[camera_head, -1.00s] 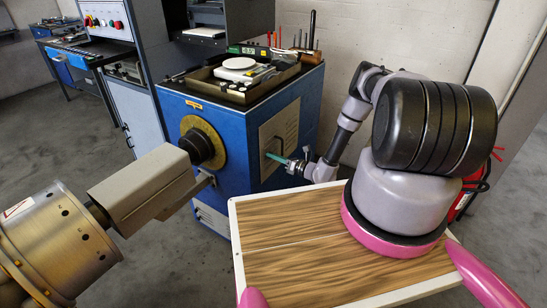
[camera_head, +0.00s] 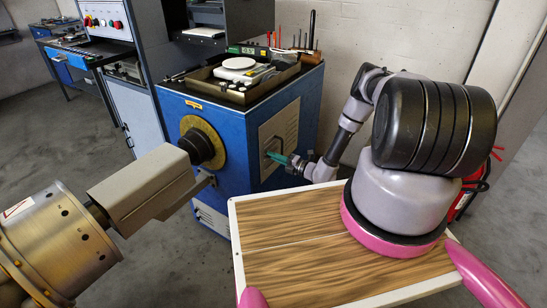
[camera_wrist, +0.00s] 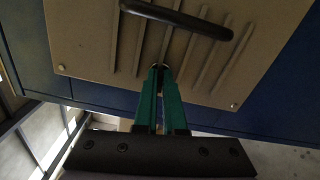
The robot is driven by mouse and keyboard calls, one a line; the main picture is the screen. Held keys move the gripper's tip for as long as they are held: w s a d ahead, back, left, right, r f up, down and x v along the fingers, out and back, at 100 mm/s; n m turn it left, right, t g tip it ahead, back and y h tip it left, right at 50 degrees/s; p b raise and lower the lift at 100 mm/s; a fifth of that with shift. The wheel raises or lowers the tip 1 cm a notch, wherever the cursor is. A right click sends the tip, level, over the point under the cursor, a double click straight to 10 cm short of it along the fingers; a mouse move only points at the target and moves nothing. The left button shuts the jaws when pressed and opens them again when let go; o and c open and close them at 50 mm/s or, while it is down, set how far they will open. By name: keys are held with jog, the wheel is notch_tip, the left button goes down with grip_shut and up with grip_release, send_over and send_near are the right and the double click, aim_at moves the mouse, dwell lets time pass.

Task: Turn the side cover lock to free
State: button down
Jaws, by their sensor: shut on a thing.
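The side cover (camera_head: 274,130) is a beige louvered panel on the right face of the blue machine. In the wrist view the cover (camera_wrist: 90,50) fills the top, with slanted slots and a dark bar handle (camera_wrist: 178,18) across it. My gripper (camera_head: 268,155) points at the lower part of the cover. In the wrist view the green fingers of my gripper (camera_wrist: 160,68) come together at the cover's lower edge, shut on the small side cover lock. The fingertips mostly hide the lock, and its turn position cannot be read.
The blue machine (camera_head: 225,118) carries a tray with a scale (camera_head: 240,68) and upright tools on top. A grey shaft housing (camera_head: 140,185) meets its front at the left. A wood-topped surface (camera_head: 290,225) lies below my arm.

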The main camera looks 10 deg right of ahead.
jog(key=shift+m, duration=0.8)
jog(key=shift+d, duration=0.1)
jog(key=c, duration=1)
grip_release()
jog(key=v, duration=1)
jog(key=shift+s+d, duration=0.25)
